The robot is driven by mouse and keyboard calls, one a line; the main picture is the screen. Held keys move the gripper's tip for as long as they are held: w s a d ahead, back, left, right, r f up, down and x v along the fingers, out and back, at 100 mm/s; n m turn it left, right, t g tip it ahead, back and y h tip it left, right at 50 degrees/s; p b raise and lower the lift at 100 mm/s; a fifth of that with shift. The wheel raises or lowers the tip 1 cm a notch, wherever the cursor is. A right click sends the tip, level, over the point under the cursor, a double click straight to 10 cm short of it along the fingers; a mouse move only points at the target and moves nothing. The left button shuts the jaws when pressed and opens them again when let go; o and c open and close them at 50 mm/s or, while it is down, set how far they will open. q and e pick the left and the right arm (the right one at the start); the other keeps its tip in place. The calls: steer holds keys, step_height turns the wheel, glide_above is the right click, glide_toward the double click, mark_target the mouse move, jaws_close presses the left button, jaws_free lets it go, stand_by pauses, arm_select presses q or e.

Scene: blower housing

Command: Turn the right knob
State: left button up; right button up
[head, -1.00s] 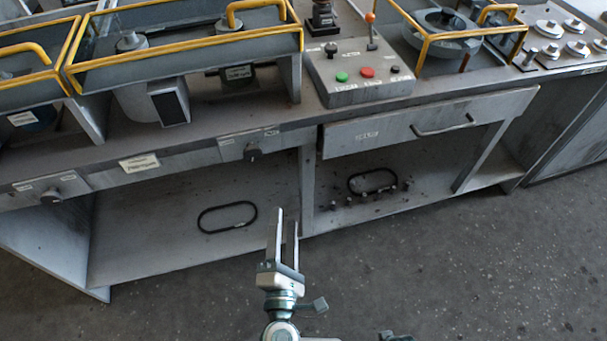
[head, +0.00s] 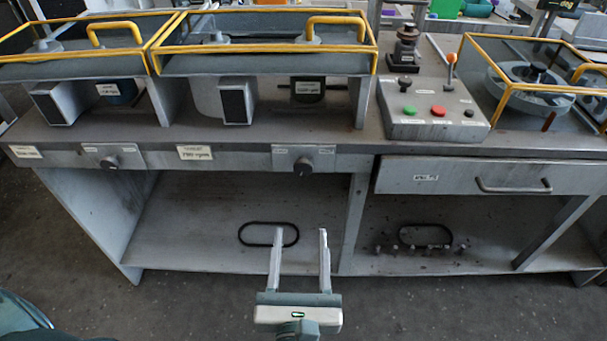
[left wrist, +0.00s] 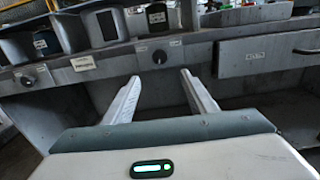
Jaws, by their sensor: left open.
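The right knob (head: 303,167) is a small dark round knob on a grey plate on the bench's front rail, left of the drawer. It also shows in the left wrist view (left wrist: 159,57), above and beyond the gap between the fingers. The left knob (head: 109,162) is a similar dark knob farther left on the rail; it shows in the left wrist view too (left wrist: 27,82). My left gripper (head: 300,233) is open and empty, below the right knob in the head view and apart from it. Its two fingers (left wrist: 160,77) point toward the bench. My right gripper is not in view.
A drawer (head: 450,177) with a bar handle is right of the knob. A control box (head: 430,110) with buttons and yellow-railed trays (head: 265,62) sit on top. A black ring (head: 268,235) lies on the lower shelf. Floor in front looks clear.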

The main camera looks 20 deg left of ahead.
mark_target(303, 171)
arm_select(q)
steer(key=p+x, duration=0.2)
steer(key=x, duration=1.3)
steer(key=shift+w+a+p, duration=0.1)
steer(key=shift+w+p, duration=0.2)
steer(key=shift+p, duration=0.1)
steer(key=shift+x, duration=0.85)
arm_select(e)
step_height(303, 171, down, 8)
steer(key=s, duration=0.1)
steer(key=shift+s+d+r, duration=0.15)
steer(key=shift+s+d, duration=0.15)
arm_select(q)
steer(key=shift+f, duration=0.15)
steer(key=shift+c, duration=0.4)
steer(key=c, duration=1)
